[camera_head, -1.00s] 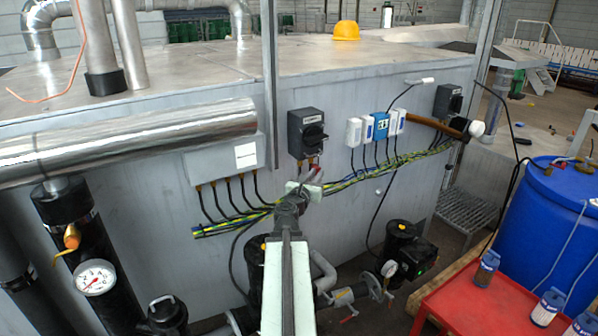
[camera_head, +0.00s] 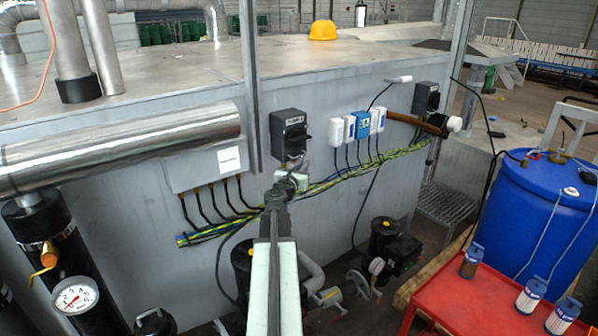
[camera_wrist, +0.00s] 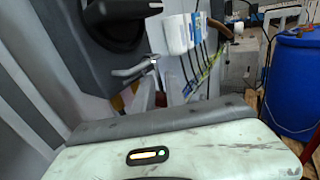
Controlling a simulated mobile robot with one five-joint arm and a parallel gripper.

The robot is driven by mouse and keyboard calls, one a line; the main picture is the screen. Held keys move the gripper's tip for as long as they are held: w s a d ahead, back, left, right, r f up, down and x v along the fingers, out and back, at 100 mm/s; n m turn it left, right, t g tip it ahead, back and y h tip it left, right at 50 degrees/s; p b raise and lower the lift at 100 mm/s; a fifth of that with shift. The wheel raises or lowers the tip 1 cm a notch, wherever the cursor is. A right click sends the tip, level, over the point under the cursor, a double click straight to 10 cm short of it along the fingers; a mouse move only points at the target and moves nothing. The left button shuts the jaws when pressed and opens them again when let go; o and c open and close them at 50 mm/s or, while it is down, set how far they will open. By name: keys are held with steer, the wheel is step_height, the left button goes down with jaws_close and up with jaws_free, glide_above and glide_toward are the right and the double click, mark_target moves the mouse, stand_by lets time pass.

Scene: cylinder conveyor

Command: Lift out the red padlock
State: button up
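The grey switch box with a black rotary knob (camera_head: 290,135) is on the metal cabinet wall. My gripper (camera_head: 290,182) is just below it, mostly end-on, so its finger opening is unclear. In the wrist view the black knob (camera_wrist: 115,22) is at the top, with a grey metal loop or lever (camera_wrist: 135,70) below it. A small red patch (camera_wrist: 160,98), possibly the red padlock, shows below that loop. My pale gripper body fills the bottom of the wrist view. I cannot make out a whole padlock in the head view; my gripper may cover it.
White and blue socket boxes (camera_head: 362,124) and a yellow-green cable bundle (camera_head: 330,183) are right of the switch. A pump (camera_head: 392,245) stands low on the floor. A red table (camera_head: 480,300) with bottles and a blue drum (camera_head: 540,215) are at the right.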

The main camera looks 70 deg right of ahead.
jaws_close()
stand_by(3.0)
